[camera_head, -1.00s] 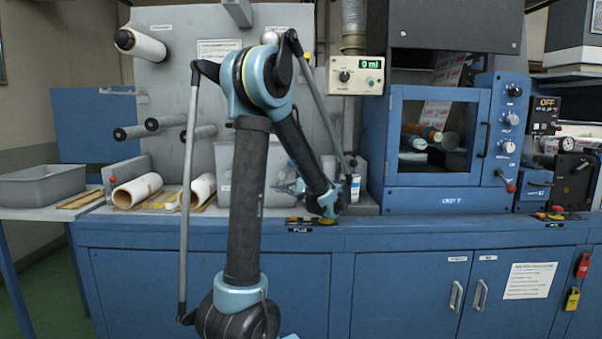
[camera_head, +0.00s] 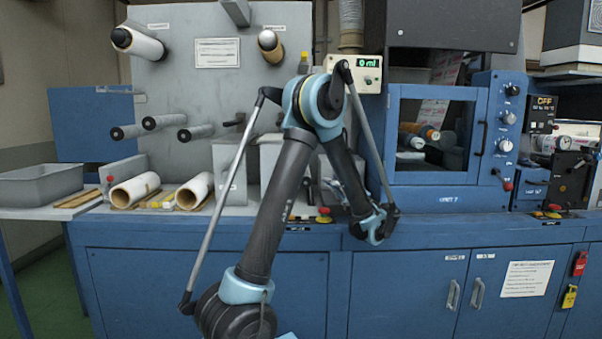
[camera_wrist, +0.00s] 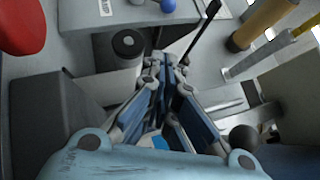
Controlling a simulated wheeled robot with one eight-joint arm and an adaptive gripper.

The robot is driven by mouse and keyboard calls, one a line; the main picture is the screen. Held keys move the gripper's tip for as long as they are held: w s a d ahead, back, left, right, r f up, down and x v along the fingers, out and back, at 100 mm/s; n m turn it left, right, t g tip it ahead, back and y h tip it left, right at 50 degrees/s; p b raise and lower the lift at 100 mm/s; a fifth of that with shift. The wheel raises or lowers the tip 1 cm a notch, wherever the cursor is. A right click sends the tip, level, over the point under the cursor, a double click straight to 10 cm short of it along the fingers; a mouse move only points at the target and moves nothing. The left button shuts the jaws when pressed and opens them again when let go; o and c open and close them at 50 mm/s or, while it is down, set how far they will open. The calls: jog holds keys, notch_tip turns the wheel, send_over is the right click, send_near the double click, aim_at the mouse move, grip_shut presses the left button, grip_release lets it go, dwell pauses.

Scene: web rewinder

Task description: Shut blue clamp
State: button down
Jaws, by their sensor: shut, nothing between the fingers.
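My gripper (camera_wrist: 164,66) is shut and empty in the wrist view. Its fingers point at grey machine parts. A blue ball knob (camera_wrist: 168,5) shows at the top edge, beyond the fingertips and apart from them; I cannot tell whether it belongs to the blue clamp. A black lever (camera_wrist: 204,28) slants up to the right of the fingertips. No clamp can be made out clearly there.
A red mushroom button (camera_head: 323,214) stands on the bench edge left of my wrist; a large red cap (camera_wrist: 20,25) shows in the wrist view. Cardboard cores (camera_head: 135,190) lie on the left bench. The blue windowed cabinet (camera_head: 436,200) stands right of my arm.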

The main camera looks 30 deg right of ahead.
jog(key=x, duration=0.9)
jog(key=shift+w+a+r, duration=0.1)
jog(key=shift+w+a, duration=0.05)
jog(key=shift+w, duration=0.1)
jog(key=shift+w+a+r, duration=0.3)
jog(key=shift+a, duration=0.25)
jog(key=shift+w+a+r, duration=0.3)
jog(key=shift+w+a, duration=0.05)
jog(key=shift+a, duration=0.2)
jog(key=shift+w+a+r, duration=0.25)
jog(key=shift+w+a, duration=0.05)
jog(key=shift+a, duration=0.3)
jog(key=shift+r, duration=0.1)
